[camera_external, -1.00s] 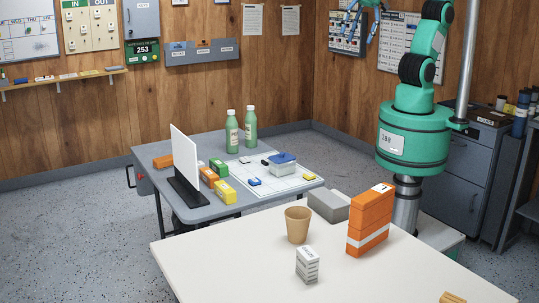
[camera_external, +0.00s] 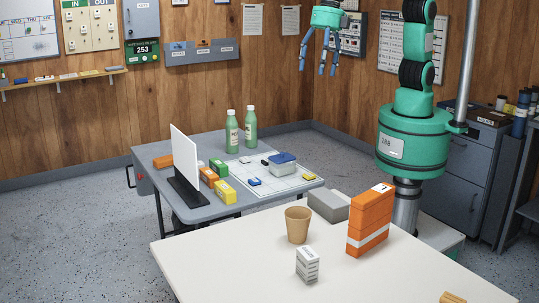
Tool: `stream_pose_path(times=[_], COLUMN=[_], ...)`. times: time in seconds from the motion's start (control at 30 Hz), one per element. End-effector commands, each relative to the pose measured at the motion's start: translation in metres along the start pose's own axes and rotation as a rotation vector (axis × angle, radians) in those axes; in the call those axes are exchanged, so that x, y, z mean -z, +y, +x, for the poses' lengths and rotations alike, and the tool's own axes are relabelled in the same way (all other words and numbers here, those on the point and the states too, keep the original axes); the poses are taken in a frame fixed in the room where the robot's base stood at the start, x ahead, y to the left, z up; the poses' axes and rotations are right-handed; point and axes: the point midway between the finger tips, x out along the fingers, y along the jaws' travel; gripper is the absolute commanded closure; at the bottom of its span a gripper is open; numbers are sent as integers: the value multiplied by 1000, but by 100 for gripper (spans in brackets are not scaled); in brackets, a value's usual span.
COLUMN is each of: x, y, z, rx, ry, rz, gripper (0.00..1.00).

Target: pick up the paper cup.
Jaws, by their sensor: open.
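The paper cup (camera_external: 298,226) is brown and stands upright on the white table (camera_external: 225,258), left of an orange box. My gripper (camera_external: 325,70) hangs high at the top of the view with its blue fingers pointing down. It is open and empty, well above and apart from the cup. The cup is in full view.
The tall orange box (camera_external: 370,222) and a grey box (camera_external: 328,205) stand right of the cup. A small white box (camera_external: 307,265) stands in front of it. Behind is a grey desk (camera_external: 150,152) with two green bottles (camera_external: 251,128) and a white panel (camera_external: 184,160). The table's left part is clear.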

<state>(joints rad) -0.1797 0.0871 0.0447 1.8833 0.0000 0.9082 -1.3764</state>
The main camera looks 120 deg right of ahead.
Motion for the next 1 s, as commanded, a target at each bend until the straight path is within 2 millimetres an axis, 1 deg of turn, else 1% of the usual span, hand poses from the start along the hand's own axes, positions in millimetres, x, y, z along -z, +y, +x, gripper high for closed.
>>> stream_pose_path(times=[0.03, 0.2, 0.37, 0.5, 0.67, 0.7, 0.77, 0.8, 1.0], x=[6, 26, 46, 63, 84, 89, 96, 101, 125], y=[8, 34, 56, 71, 86, 88, 92, 94, 101], z=[14, 55, 98, 137, 184, 197, 216, 229, 291], rx=[13, 44, 74, 100, 128, 136, 146, 154, 186], ry=[-1, 1, 7, 15, 28, 32, 39, 43, 69], rz=[-47, -225, -393, -539, -707, -749, -811, -853, -1053], gripper=[22, 22, 22, 22, 22, 22, 22, 22, 22])
